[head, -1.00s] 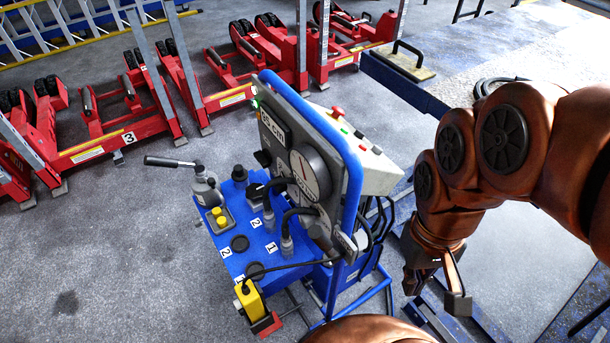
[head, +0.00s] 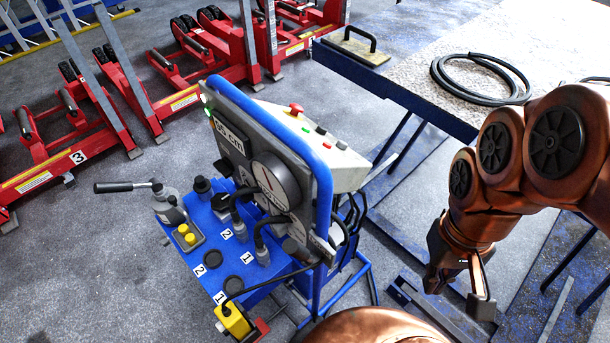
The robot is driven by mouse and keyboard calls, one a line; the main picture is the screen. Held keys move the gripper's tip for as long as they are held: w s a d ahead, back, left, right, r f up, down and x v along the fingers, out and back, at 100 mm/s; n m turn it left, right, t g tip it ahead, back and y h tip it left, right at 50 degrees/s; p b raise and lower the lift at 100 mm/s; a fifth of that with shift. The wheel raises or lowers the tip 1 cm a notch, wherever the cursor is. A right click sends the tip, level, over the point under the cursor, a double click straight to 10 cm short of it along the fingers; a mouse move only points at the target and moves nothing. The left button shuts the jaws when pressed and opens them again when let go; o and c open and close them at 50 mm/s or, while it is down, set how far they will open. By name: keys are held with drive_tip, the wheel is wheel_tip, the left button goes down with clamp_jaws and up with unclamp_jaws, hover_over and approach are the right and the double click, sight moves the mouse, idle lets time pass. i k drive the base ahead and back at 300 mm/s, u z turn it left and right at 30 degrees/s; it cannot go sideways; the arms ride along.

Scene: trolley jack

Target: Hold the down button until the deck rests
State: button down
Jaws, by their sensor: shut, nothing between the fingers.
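The control box (head: 312,150) is a pale sloped panel behind the blue-framed gauge board (head: 265,165) of a blue cart. On it are a red mushroom button (head: 296,109) and several small buttons, including a black one (head: 321,131) and a pale one (head: 342,145). I cannot read which is the down button. A grey deck (head: 445,65) on blue legs stands raised at the upper right. The board's display appears to read 55 cm. My gripper (head: 459,291) hangs low, right of the cart, pointing down, shut and empty, apart from the panel.
A black hose coil (head: 482,80) and a handled plate (head: 352,48) lie on the deck. The cart's top (head: 212,250) carries knobs, cables and a lever (head: 125,187). A yellow box (head: 233,322) hangs at its front. Red wheeled jacks (head: 85,150) line the back.

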sight(322, 130)
drive_tip(key=z, duration=0.6)
drive_tip(key=k, duration=0.95)
drive_tip(key=u, duration=1.15)
drive_tip(key=i, duration=0.5)
drive_tip(key=u, duration=0.05)
